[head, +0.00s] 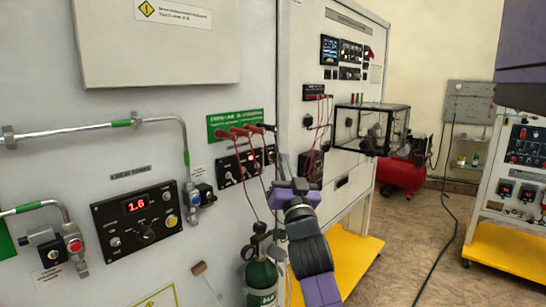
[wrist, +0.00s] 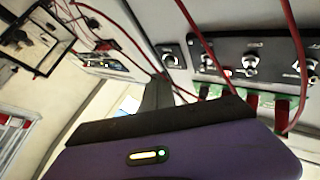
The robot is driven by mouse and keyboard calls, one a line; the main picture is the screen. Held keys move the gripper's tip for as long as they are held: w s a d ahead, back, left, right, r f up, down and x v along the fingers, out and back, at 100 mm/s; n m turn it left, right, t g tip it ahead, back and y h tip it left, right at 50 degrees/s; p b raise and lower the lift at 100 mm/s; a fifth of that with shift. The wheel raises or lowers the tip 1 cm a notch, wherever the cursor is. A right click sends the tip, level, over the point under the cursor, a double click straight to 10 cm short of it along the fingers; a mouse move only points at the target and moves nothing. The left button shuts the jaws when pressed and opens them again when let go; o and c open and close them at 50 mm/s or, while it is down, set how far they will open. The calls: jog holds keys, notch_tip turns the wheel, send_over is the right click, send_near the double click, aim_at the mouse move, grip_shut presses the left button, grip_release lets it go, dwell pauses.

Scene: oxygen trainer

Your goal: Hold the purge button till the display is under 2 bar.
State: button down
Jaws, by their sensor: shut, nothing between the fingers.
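The black control panel (head: 112,212) is on the grey wall at left in the head view. Its red display (head: 136,205) reads 1.6. A yellow button (head: 171,220), a white button (head: 167,196) and a knob (head: 147,235) sit on it; the labels are too small to read, so I cannot tell which is the purge button. My gripper (head: 283,163) is right of this panel, apart from it and touching none of its buttons. Its shut, empty fingers (wrist: 157,93) also show in the wrist view, near red cables.
Red cables (head: 262,200) hang from the green-labelled panel (head: 234,125) close to my gripper. A green cylinder (head: 261,276) with a gauge stands beside my arm. A valve (head: 196,195) and pipes lie around the black panel. Open floor (head: 415,240) is at right.

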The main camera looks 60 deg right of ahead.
jog(key=shift+s+a+p, duration=0.2)
jog(key=shift+s+p, duration=0.35)
jog(key=shift+s, duration=0.25)
jog(key=shift+s+a+p, duration=0.15)
jog(key=shift+s+p, duration=0.35)
jog(key=shift+s, duration=0.25)
jog(key=shift+s+a+p, duration=0.2)
jog(key=shift+s+p, duration=0.35)
jog(key=shift+s, duration=0.25)
